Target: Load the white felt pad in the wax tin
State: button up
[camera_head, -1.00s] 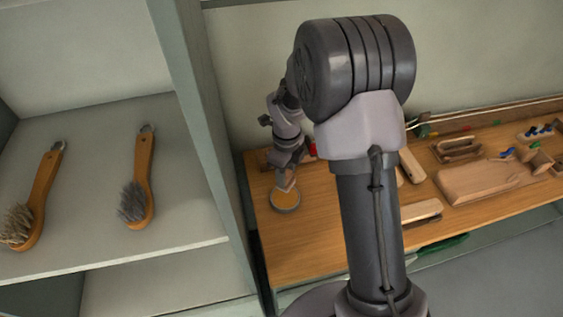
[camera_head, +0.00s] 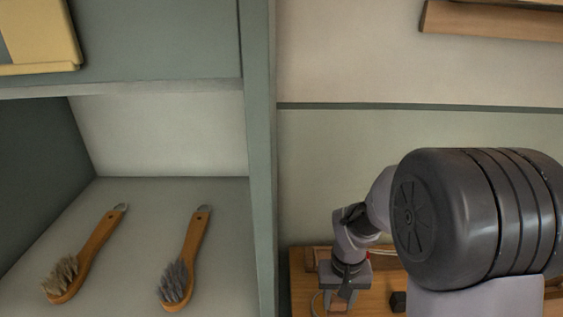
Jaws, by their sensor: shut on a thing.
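My gripper (camera_head: 340,297) is low in the picture, over the back left part of the wooden bench, and points down. It is shut on a small pale piece at the bottom of the picture, which looks like the white felt pad; its outline is too small to read well. The wax tin is out of this view, below the lower edge of the picture. I cannot tell whether the pad touches anything.
A shelf (camera_head: 150,200) at left holds two wooden-handled brushes, one with pale bristles (camera_head: 84,258) and one with grey bristles (camera_head: 185,260). A green-grey upright post (camera_head: 262,160) stands between shelf and bench. A small dark block (camera_head: 398,301) lies right of my gripper.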

jog(key=shift+m, duration=0.4)
jog(key=w+f+b, duration=0.2)
jog(key=w+f, duration=0.1)
jog(key=f, duration=0.1)
jog(key=w+f+b, duration=0.3)
jog(key=shift+w+f, duration=0.3)
jog(key=shift+f, duration=0.05)
jog(key=shift+f+b, duration=0.55)
jog(key=shift+b, duration=0.05)
dwell(1.1)
jog(key=shift+r, duration=0.1)
notch_tip(320, 180, up, 7)
jog(key=p, duration=0.5)
jog(key=shift+p, duration=0.35)
